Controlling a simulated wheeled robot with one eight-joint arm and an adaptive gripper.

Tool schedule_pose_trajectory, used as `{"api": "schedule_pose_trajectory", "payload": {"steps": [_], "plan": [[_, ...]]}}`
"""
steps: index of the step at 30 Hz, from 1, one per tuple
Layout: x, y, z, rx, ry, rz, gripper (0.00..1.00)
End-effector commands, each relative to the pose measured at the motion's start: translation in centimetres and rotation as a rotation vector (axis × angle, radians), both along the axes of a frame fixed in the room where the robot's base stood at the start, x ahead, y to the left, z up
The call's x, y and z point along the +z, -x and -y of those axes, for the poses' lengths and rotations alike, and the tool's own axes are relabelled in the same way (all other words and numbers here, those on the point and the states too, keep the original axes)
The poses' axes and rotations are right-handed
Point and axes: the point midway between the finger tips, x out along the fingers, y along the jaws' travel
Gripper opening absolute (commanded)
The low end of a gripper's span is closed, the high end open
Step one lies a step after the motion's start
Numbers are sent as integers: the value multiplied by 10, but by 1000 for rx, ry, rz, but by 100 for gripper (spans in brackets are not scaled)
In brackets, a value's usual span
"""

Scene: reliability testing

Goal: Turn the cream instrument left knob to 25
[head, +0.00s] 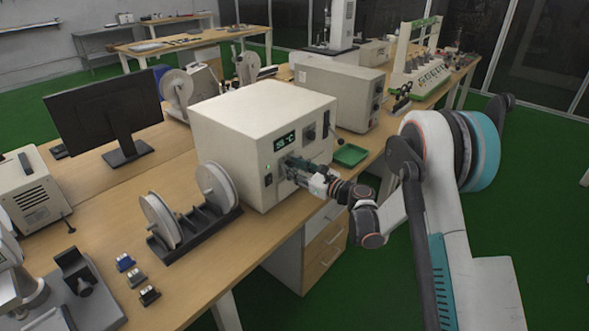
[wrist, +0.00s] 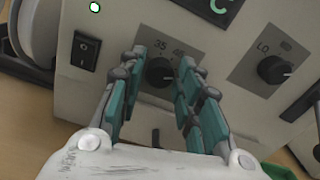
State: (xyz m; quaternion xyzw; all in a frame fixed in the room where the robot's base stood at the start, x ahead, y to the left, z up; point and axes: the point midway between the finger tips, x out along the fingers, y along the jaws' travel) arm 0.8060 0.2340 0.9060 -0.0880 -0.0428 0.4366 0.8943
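The cream instrument (head: 235,130) stands on the bench with its front panel facing right. Its left knob (wrist: 160,72) is black and round, on a dark dial plate with the numbers 35 and 45 partly showing above it. My gripper (wrist: 161,62) has its teal-padded fingers on either side of this knob, with a gap visible between pads and knob. In the head view my gripper (head: 299,168) is at the lower front panel and hides the knob. The lit green display (head: 285,141) sits above; its digits are too small to read surely.
A second knob (wrist: 273,69), marked LO, is to the right. A black rocker switch (wrist: 85,49) is to the left, below a green light (wrist: 95,7). A green tray (head: 350,155) lies beside the instrument, and reels on a rack (head: 196,233) stand at its left.

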Motion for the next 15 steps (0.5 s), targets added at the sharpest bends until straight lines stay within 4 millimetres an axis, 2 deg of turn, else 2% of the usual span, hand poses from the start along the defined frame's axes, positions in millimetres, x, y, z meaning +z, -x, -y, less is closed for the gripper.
{"api": "schedule_pose_trajectory", "payload": {"steps": [1,3,15], "plan": [[0,0,0,0,0,0,12],[0,0,0,0,0,0,2],[0,0,0,0,30,39,2]]}}
